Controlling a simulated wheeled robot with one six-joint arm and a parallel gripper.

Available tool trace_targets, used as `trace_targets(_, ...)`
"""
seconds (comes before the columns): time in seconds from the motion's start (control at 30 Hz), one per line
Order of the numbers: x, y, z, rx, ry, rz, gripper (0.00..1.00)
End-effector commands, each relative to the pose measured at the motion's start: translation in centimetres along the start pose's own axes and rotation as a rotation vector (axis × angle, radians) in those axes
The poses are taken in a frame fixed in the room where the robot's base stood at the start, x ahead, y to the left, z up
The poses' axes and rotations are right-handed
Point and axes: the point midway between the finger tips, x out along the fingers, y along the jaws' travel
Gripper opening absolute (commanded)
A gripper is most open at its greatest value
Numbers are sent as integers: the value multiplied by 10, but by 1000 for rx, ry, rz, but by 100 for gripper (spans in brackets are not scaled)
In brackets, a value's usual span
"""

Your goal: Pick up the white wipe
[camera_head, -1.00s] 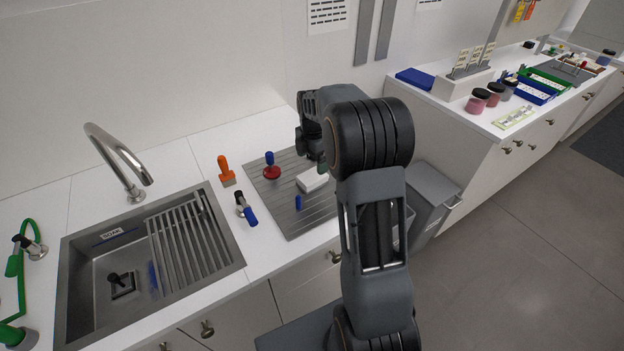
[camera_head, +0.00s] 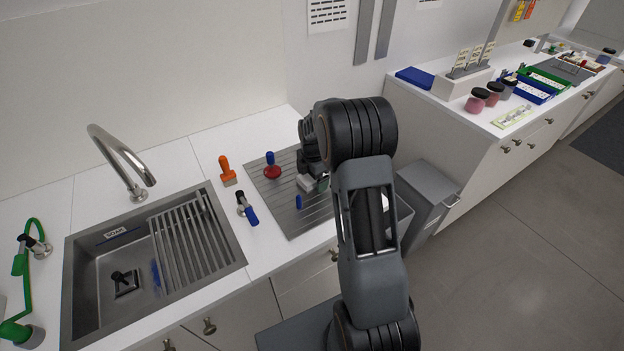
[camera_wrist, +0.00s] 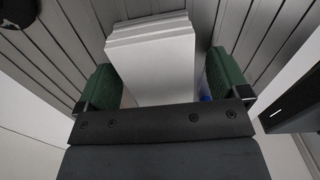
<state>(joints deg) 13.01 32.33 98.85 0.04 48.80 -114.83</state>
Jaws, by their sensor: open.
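The white wipe (camera_wrist: 152,62) is a folded white block lying on the grooved grey drainboard (camera_head: 284,208). In the wrist view it sits between the two green finger pads of my gripper (camera_wrist: 158,85), with a gap showing on the right side and a narrower one on the left. My gripper is open and reaches down around the wipe. In the head view a pale part of the wipe (camera_head: 307,184) shows, and my arm and gripper hide the rest.
A grey bin (camera_head: 428,190) stands right of the counter.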

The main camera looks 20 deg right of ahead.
Motion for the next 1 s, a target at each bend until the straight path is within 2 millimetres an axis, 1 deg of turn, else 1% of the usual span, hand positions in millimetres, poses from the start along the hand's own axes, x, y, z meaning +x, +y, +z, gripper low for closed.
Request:
trace_targets(0.07,0,0,0,0,0,0,92)
trace_targets(0.6,0,0,0,0,0,0,41)
trace_targets(0.87,-2,0,0,0,0,1,41)
trace_targets(1.0,-8,1,0,0,-2,3,41)
